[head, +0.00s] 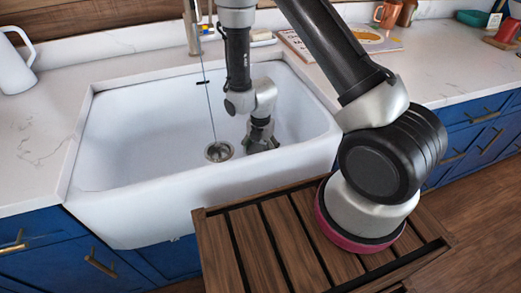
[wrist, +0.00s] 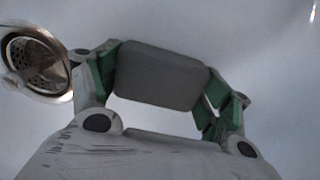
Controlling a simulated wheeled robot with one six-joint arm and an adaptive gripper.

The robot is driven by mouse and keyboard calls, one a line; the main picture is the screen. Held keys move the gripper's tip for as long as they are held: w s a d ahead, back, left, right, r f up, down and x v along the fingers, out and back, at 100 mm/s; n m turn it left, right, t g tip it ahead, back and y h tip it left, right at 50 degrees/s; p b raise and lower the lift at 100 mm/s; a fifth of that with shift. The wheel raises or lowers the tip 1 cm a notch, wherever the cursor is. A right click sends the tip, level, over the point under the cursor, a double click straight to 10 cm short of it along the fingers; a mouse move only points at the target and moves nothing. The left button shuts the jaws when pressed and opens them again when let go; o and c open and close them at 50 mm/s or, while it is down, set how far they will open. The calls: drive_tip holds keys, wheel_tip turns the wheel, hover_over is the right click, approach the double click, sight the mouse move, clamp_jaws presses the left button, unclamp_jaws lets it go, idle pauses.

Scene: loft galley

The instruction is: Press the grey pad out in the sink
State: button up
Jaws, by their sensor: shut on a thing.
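The grey pad (wrist: 160,75) is a rounded block between the two green-lined fingers of my gripper (wrist: 158,88) in the wrist view. My gripper is shut on it. In the head view my gripper (head: 262,140) points down inside the white sink (head: 115,150), right of the drain, low near the basin floor. The pad is hidden in the head view, and I cannot tell if it touches the basin floor. The metal drain (head: 219,151) lies left of my gripper; it also shows at the left of the wrist view (wrist: 36,62).
A faucet (head: 192,28) stands behind the sink, and a white pitcher (head: 13,62) stands on the left counter. A board or booklet (head: 385,42), an orange mug (head: 388,13) and a red item (head: 506,30) are at the back right. The basin's left side is clear.

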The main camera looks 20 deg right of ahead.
sight(261, 149)
idle(0.3)
drive_tip(key=shift+r, duration=5.05)
